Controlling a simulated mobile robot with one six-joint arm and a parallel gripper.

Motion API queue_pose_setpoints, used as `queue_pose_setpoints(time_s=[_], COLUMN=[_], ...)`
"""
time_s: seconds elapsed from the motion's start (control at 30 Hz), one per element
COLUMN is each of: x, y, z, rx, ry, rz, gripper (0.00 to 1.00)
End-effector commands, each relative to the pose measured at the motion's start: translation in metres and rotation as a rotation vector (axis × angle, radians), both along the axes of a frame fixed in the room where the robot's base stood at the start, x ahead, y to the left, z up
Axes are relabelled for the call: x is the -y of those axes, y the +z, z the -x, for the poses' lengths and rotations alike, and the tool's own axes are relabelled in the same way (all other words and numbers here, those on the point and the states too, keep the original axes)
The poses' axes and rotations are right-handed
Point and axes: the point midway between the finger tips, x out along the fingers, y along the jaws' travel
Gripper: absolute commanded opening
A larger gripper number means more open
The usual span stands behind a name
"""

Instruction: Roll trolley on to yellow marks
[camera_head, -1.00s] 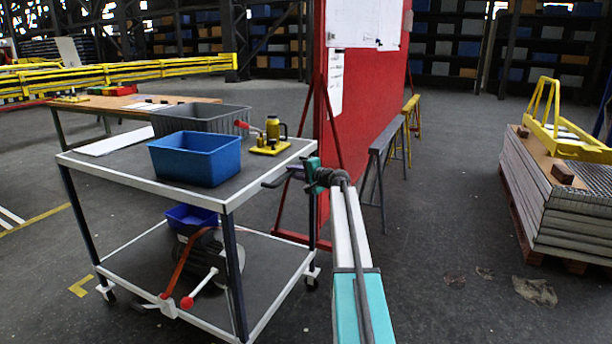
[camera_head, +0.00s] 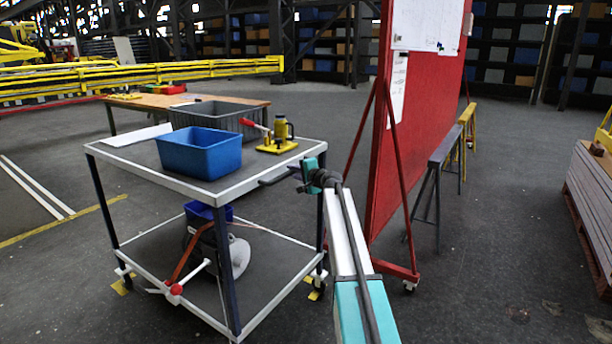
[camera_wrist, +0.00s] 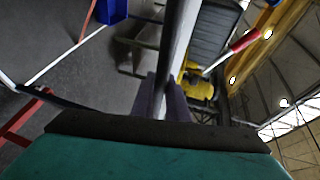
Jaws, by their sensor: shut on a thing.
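The trolley (camera_head: 254,188) is a two-shelf cart with a white-edged grey top and dark legs. My gripper (camera_head: 285,176) is shut on the trolley at the right side of its top. In the wrist view my gripper's jaws (camera_wrist: 164,98) close around a pale edge bar. A yellow mark (camera_head: 121,287) lies under the trolley's left caster (camera_head: 123,272). Another yellow mark (camera_head: 315,290) lies at the right caster (camera_head: 318,274). Exact contact between casters and marks is too small to tell. The near casters are out of frame.
A red board (camera_head: 420,110) on a wheeled stand is close on the right. A wooden table (camera_head: 150,103) stands behind. Floor at left is clear.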

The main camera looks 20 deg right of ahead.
Motion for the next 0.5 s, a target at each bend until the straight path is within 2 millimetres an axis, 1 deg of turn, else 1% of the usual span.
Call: queue_pose_setpoints(time_s=[0.03, 0.2, 0.5], x=[-0.006, -0.017, -0.023], y=[-0.001, -0.002, -0.002], z=[-0.007, -0.02, -0.026], rx=[-0.002, -0.004, -0.004], ry=[0.005, 0.004, 0.002], rz=[0.0, 0.0, 0.001], gripper=[0.0, 0.0, 0.0])
